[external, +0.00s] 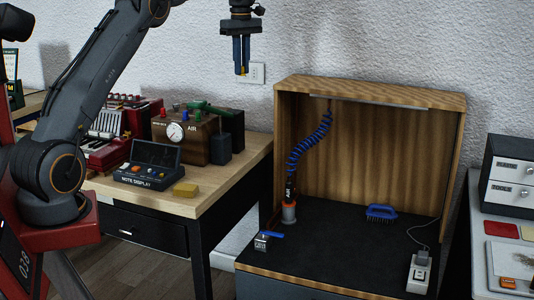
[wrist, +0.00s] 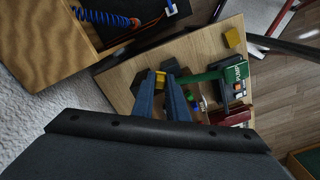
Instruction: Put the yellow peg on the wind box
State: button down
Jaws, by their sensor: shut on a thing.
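My gripper (external: 242,71) is shut on the yellow peg (external: 243,71), high in front of the wall. Only a little of the peg shows at the fingertips; in the wrist view the peg (wrist: 160,78) shows as a yellow piece between the blue fingers. The wind box (external: 197,143) is a brown wooden box with a round gauge and "AIR" lettering, at the back of the wooden table. A red peg (external: 163,113) and green parts (external: 207,108) are on its top. My gripper is above and to the right of it, well apart. In the wrist view the fingers partly hide the box.
The note display (external: 149,165) and a yellow block (external: 185,190) are on the table in front of the wind box. A red accordion-like instrument (external: 103,130) is to its left. An open wooden booth (external: 372,93) with a blue coiled hose (external: 310,146) and a blue brush (external: 381,213) stands at right.

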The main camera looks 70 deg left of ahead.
jog(key=s+a+n+p, duration=0.3)
jog(key=s+a+p, duration=0.1)
jog(key=s+a, duration=0.55)
jog(key=n+p, duration=0.3)
jog(key=p, duration=0.1)
send_over(175, 118)
notch_tip(175, 118, down, 11)
jog(key=shift+p, duration=0.75)
jog(key=shift+w+f+p, duration=0.1)
jog(key=shift+f+p, duration=0.5)
jog(key=shift+f, duration=1.55)
jog(key=shift+f, duration=0.1)
jog(key=c, duration=1.7)
grip_release()
jog(key=shift+c, duration=0.2)
notch_tip(175, 118, up, 12)
jog(key=b, duration=0.3)
jog(key=shift+b, duration=0.3)
